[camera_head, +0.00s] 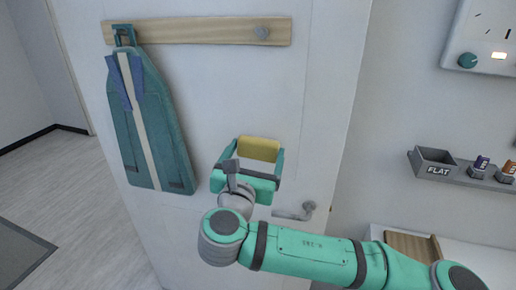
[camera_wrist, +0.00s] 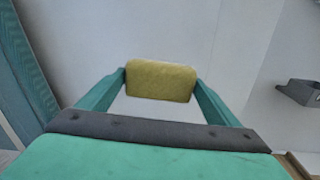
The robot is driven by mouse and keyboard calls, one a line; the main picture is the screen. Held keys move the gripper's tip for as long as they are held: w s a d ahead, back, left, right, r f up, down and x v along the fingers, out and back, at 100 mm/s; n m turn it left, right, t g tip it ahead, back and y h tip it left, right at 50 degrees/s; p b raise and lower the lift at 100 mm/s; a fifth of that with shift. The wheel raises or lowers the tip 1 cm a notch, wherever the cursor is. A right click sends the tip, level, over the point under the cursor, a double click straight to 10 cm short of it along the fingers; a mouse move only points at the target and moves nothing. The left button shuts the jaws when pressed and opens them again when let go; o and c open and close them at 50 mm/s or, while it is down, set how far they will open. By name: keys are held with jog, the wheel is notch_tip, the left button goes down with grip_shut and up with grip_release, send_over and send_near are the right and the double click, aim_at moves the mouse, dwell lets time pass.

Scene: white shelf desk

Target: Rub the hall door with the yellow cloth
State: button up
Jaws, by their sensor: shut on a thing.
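The hall door (camera_head: 325,60) is white and fills the middle of the head view; its pale surface also fills the middle of the wrist view (camera_wrist: 170,35). The yellow cloth (camera_head: 258,149) is between the fingertips of my gripper (camera_head: 255,160), in front of the door. In the wrist view the cloth (camera_wrist: 160,80) spans the gap between both teal fingers (camera_wrist: 160,92). The cloth looks close to the door, but I cannot tell if it touches. The grey lever handle (camera_head: 300,212) is below and right of my gripper.
At right a grey wall tray (camera_head: 436,158) marked FLAT holds small items, below a white panel (camera_head: 485,35).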

jog(key=shift+s, duration=0.3)
jog(key=shift+s, duration=0.1)
jog(key=shift+v, duration=1.4)
